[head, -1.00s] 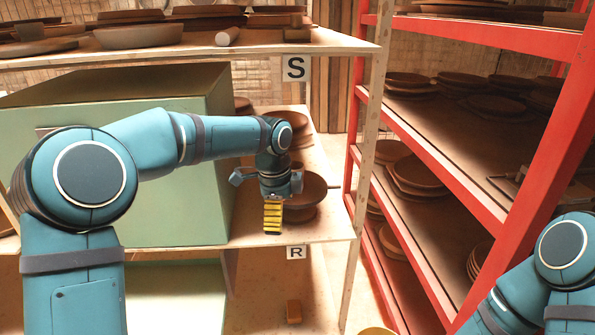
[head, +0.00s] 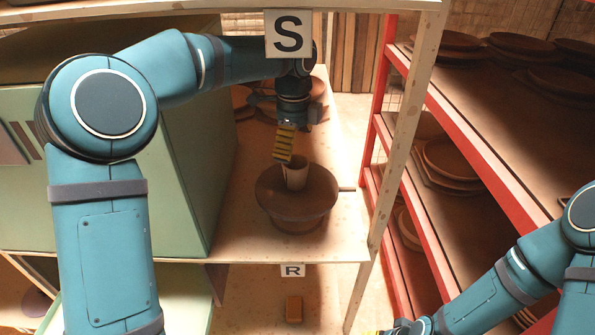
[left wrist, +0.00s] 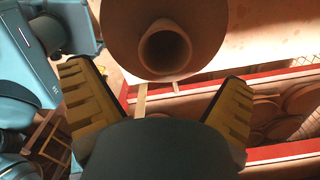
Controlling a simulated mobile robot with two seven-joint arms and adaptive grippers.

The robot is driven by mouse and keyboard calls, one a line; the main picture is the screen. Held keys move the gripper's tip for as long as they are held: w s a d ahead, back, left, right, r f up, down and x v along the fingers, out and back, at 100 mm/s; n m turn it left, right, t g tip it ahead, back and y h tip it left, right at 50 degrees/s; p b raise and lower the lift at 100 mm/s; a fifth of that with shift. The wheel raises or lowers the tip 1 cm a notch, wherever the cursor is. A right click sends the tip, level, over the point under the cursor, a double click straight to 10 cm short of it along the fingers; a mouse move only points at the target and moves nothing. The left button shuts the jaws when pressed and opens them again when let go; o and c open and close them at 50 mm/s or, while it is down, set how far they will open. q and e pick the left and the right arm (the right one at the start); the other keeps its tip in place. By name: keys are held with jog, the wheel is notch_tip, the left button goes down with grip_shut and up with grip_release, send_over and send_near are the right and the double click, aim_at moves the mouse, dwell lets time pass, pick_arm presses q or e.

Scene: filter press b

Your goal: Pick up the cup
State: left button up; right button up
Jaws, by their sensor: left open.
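The cup (head: 296,176) is small and pale, and stands upright in a wide brown bowl (head: 297,205) on the shelf. In the left wrist view the cup (left wrist: 165,50) shows its dark round mouth, with the bowl (left wrist: 165,12) around it. My left gripper (head: 284,158) is open, pointing down just above and behind the cup's rim; it is empty. Its yellow-padded fingers (left wrist: 158,78) stand wide apart on either side of the cup's mouth in the left wrist view. Only a yellow scrap by my right arm shows at the bottom edge of the head view.
A pale green cabinet (head: 180,150) stands left of the bowl. A board with sign S (head: 288,34) hangs above, and a wooden post (head: 400,140) stands at right. More brown dishes (head: 262,103) lie behind. Red shelving (head: 440,130) with plates is further right.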

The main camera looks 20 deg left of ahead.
aim_at(297, 160)
pick_arm(q)
jog(key=f, duration=0.2)
jog(key=f+b, duration=0.1)
jog(key=f, duration=0.1)
jog(key=f+b, duration=0.1)
jog(key=f, duration=0.1)
jog(key=shift+w, duration=0.35)
jog(key=shift+r, duration=0.1)
jog(key=c, duration=1.2)
jog(key=shift+d+r+p, duration=0.2)
jog(key=shift+r+p, duration=0.15)
jog(key=shift+r, duration=0.05)
notch_tip(297, 160, up, 7)
jog(key=p, duration=0.3)
jog(key=w+d+p, duration=0.1)
jog(key=w+d, duration=0.1)
jog(key=d, duration=0.4)
jog(key=w+d+p, duration=0.1)
jog(key=w+d, duration=0.1)
jog(key=d, duration=0.4)
jog(key=w+d+f+p, duration=0.1)
jog(key=d, duration=0.5)
jog(key=shift+w+d+p, duration=0.4)
